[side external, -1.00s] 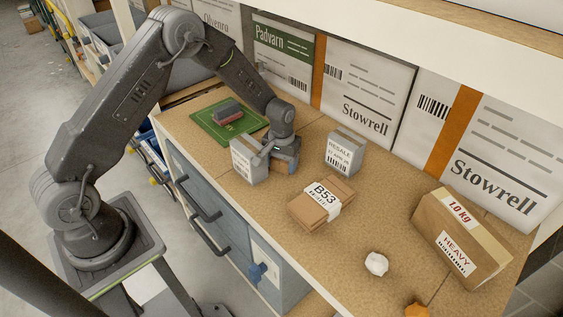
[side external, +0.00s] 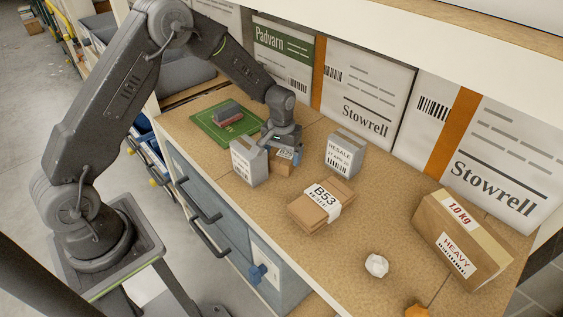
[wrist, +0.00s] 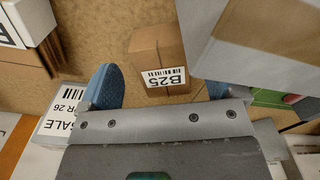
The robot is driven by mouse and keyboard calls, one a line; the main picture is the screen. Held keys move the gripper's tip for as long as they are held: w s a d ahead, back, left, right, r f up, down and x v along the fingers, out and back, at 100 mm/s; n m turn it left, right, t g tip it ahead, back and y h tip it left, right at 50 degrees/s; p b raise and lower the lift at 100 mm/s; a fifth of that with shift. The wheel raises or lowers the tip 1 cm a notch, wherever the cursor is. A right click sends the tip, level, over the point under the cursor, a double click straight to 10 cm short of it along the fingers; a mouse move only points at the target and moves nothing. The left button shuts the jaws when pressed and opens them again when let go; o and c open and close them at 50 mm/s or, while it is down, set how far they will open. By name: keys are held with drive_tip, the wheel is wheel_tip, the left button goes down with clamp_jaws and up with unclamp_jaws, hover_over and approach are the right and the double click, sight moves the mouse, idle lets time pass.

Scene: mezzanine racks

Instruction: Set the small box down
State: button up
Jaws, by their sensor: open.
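The small box, brown with a white B25 label, stands on the bench in the side view (side external: 281,167), partly hidden by my gripper and a grey box. It also shows in the wrist view (wrist: 158,47), in front of and between my blue fingers. My gripper (side external: 284,146) is open just above the small box; it also spans the lower middle of the wrist view (wrist: 158,86). The right finger is mostly hidden behind a grey box in the wrist view.
A grey box (side external: 248,163) stands close on the left and another grey box (side external: 343,154) to the right. The brown B53 box (side external: 321,205) lies in front. A green mat (side external: 209,120) is behind left. A large carton (side external: 461,240) and crumpled paper (side external: 376,265) are farther right.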

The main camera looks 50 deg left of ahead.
sight(282, 161)
drive_tip(key=shift+r, duration=1.7)
drive_tip(key=shift+d+r, duration=0.1)
drive_tip(key=s+d+r+m+t, duration=0.2)
drive_tip(key=s+r, duration=0.4)
drive_tip(key=r, duration=0.3)
drive_tip(key=s+d+r+m+t, duration=0.2)
drive_tip(key=s+r, duration=0.4)
drive_tip(key=r, duration=0.3)
drive_tip(key=s+r, duration=0.2)
drive_tip(key=s, duration=0.5)
drive_tip(key=s+r+t, duration=0.1)
drive_tip(key=s+r, duration=0.2)
drive_tip(key=s, duration=0.5)
drive_tip(key=shift+d+r+m+t, duration=0.15)
drive_tip(key=shift+d+m+t, duration=0.15)
drive_tip(key=shift+d, duration=0.05)
